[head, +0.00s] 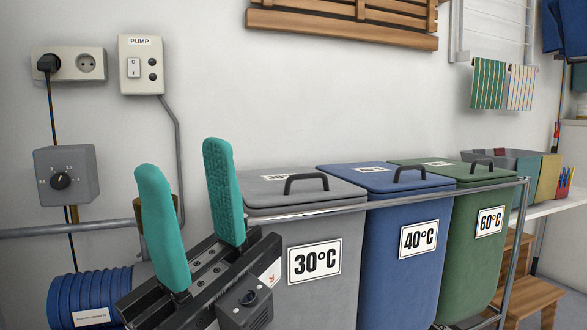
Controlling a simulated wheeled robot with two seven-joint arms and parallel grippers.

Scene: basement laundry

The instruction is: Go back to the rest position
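A grey 30°C bin (330,230), a blue 40°C bin (407,275) and a green 60°C bin (470,250) stand in a metal frame, lids closed. A dial box (66,160) and a socket (90,66) are on the wall. A blue ribbed cylinder (85,290) and wooden steps (530,295) are low down.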

